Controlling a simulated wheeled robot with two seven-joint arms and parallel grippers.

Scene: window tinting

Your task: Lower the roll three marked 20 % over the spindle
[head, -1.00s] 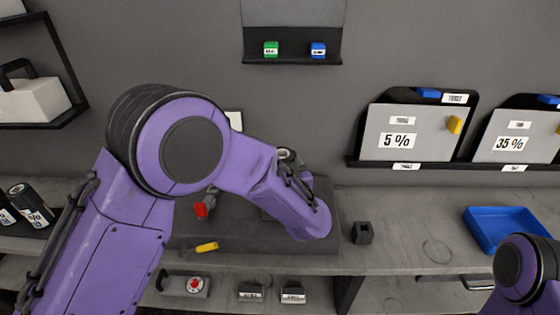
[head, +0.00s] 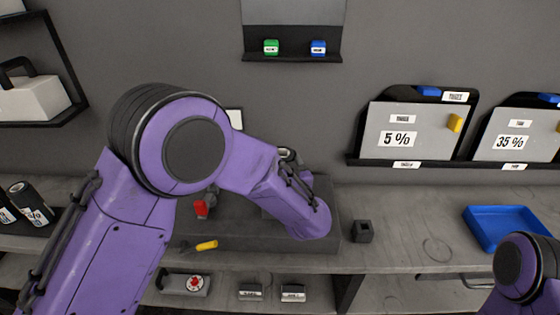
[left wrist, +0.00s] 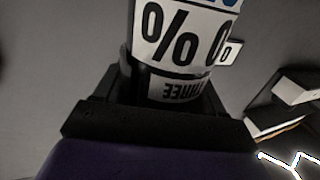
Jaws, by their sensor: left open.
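The roll marked three (left wrist: 180,40) fills the top of the left wrist view. Its white label shows a large percent sign and part of a number, and a smaller THREE label upside down. My left gripper (left wrist: 160,98) is open, with its dark fingers on either side of the roll's lower part in the picture. I cannot tell whether they touch it. In the head view my purple left arm hides the gripper and most of the roll. The spindle cannot be made out in either view. My right gripper is out of view; only part of that arm shows at lower right.
A dark platform (head: 222,238) lies under my left arm, with a yellow tool (head: 206,245) and a red part (head: 201,208). A small black block (head: 363,231) and a blue tray (head: 508,228) stand to the right. Dark rolls (head: 32,201) stand at far left.

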